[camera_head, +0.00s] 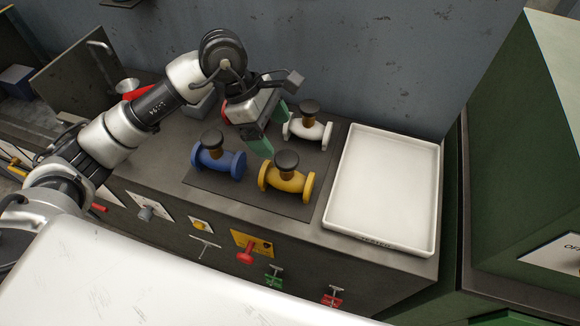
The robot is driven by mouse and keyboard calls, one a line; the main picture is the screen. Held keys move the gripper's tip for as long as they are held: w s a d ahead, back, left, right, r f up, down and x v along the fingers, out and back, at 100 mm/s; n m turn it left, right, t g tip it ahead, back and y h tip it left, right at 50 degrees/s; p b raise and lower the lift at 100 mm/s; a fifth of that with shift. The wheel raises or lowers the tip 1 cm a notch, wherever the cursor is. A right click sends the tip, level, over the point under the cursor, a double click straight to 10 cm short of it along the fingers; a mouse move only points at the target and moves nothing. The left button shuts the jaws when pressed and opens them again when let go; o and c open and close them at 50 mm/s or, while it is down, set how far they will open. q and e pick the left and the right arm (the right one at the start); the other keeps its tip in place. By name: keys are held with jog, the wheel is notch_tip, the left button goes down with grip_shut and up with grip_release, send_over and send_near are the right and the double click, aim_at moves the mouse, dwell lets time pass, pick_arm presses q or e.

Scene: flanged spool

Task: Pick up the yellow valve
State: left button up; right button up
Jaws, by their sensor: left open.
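The yellow valve (287,180) lies on a dark mat on the cabinet top, with flanged ends and a black knob on top. A blue valve (219,160) lies to its left and a white valve (308,130) lies behind it. My left gripper (270,134) is open above the mat, its greenish fingers between the blue and white valves and just behind the yellow one. It appears empty. Its fingers partly overlap the view of the mat. My right gripper is not in view.
A white empty tray (384,190) stands right of the valves. A grey wall (400,60) rises behind the cabinet, and a green cabinet (525,150) stands at the right. Knobs and a red lever (245,257) stick out of the front panel. The dark mat (235,193) has bare room in front.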

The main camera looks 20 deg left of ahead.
aim_at(284, 157)
pick_arm(q)
jog(key=shift+y, duration=0.4)
jog(key=x, duration=0.1)
jog(key=p+x, duration=0.1)
jog(key=x, duration=0.3)
jog(key=shift+w+a+f, duration=0.1)
jog(key=shift+a+f, duration=0.1)
jog(key=shift+a, duration=0.2)
jog(key=p+x, duration=0.1)
jog(key=x, duration=0.1)
jog(key=p+x, duration=0.1)
jog(key=x, duration=0.1)
jog(key=shift+w+f+p, duration=0.15)
jog(key=shift+w+p, duration=0.1)
jog(key=shift+p, duration=0.05)
jog(key=shift+d+f, duration=0.15)
jog(key=shift+f, duration=0.35)
grip_shut()
jog(key=shift+w+r, duration=0.15)
